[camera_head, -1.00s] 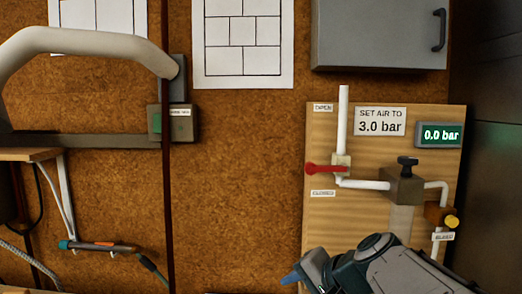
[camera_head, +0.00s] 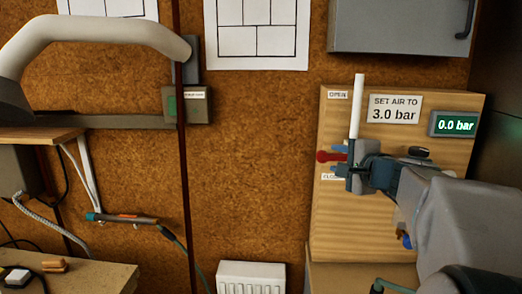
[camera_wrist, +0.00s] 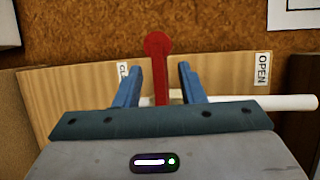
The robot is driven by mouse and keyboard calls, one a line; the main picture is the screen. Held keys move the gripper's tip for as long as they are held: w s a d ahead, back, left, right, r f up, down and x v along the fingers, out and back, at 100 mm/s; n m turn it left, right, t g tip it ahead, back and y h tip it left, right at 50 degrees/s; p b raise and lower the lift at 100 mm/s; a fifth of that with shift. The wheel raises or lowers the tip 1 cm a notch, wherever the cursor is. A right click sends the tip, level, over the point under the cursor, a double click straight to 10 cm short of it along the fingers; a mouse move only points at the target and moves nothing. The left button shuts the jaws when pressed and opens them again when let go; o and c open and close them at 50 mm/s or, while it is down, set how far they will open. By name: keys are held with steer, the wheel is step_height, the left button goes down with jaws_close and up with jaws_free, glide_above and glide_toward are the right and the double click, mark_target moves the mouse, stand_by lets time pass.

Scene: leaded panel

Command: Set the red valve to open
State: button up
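The red valve lever (camera_head: 330,156) is on the wooden air panel (camera_head: 340,225), between the OPEN label (camera_head: 338,95) above and the partly hidden CLOSED label (camera_head: 330,177) below. It points left, across the white pipe (camera_head: 357,105). My gripper (camera_head: 340,157) is at the lever, its blue fingers above and below it. In the wrist view the red lever (camera_wrist: 158,65) stands between the two open fingers of my gripper (camera_wrist: 157,85), with a gap visible on each side. The valve body is hidden behind my gripper.
The pressure display (camera_head: 455,124) reads 0.0 bar, beside a sign (camera_head: 395,109) saying SET AIR TO 3.0 bar. My arm covers the regulator and bleed parts. A grey cabinet (camera_head: 395,25) hangs above. A workbench (camera_head: 90,275) stands at lower left.

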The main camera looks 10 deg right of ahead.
mark_target(335, 158)
steer(key=shift+p+x, duration=0.35)
steer(key=shift+x, duration=2.2)
jaws_close()
